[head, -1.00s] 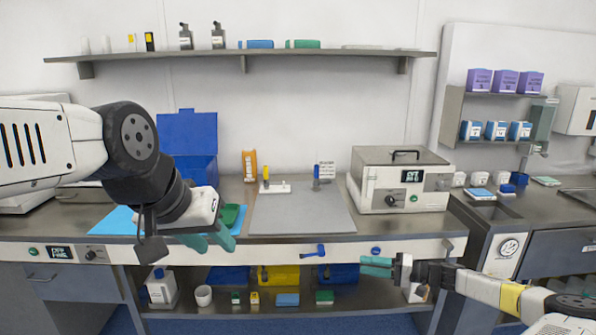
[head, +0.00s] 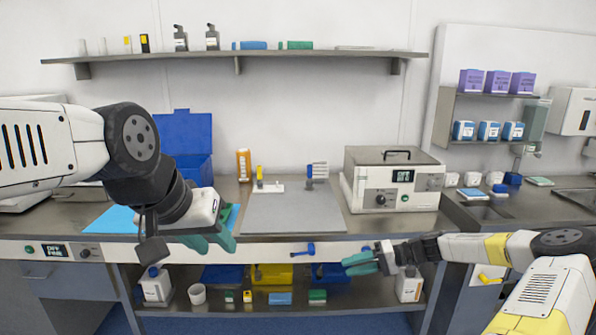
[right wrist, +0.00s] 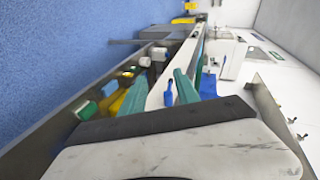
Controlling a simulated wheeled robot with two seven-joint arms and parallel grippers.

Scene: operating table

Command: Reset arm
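My left arm reaches in from the left in the head view. Its gripper (head: 208,242), with teal fingers, hangs in front of the counter's edge near the light blue mat (head: 108,219). Its fingers look apart, with nothing seen between them. My right gripper (head: 350,264) points left in front of the counter's front panel, below the grey mat (head: 292,214). In the right wrist view its two teal fingers (right wrist: 162,92) stand apart with no object held. A blue handle-like piece on the panel (right wrist: 168,92) shows behind the gap.
The counter (head: 390,226) carries a blue open bin (head: 184,136), an orange bottle (head: 243,165) and a boxy steel device (head: 392,181). The lower shelf (head: 365,307) holds several small boxes, a white cup (head: 197,294) and trays. The grey mat's front part is clear.

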